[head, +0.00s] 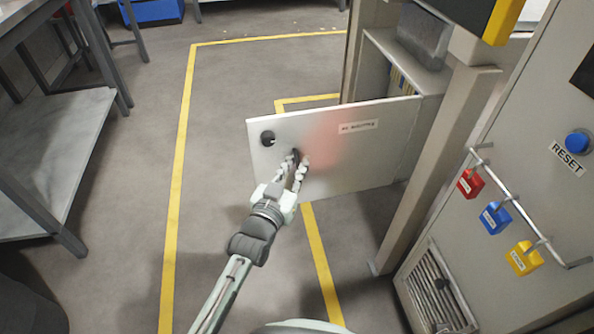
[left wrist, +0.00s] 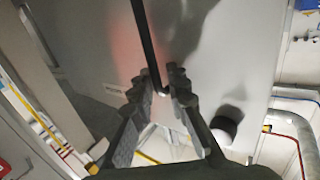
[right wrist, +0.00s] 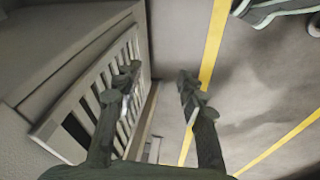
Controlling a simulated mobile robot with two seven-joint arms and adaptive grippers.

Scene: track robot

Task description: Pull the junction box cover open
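The junction box cover (head: 375,143) is a white panel with a small label, a dark round hole and a faint red glow. It stands swung well out from the box (head: 429,78), whose inside shows. My left gripper (head: 299,160) is at the cover's dark handle (head: 295,154), near its free edge. In the left wrist view the black handle bar (left wrist: 147,45) runs down between the nearly closed fingertips (left wrist: 163,82); the exact contact is hard to see. My right gripper (right wrist: 155,85) is open and empty above the floor, near a slatted vent.
A grey cabinet with a blue reset button (head: 578,142) and a rail of red, blue and yellow padlocks (head: 495,217) stands at right. Its vent (head: 438,287) is low down. A metal bench (head: 55,150) stands at left. Floor between them is clear.

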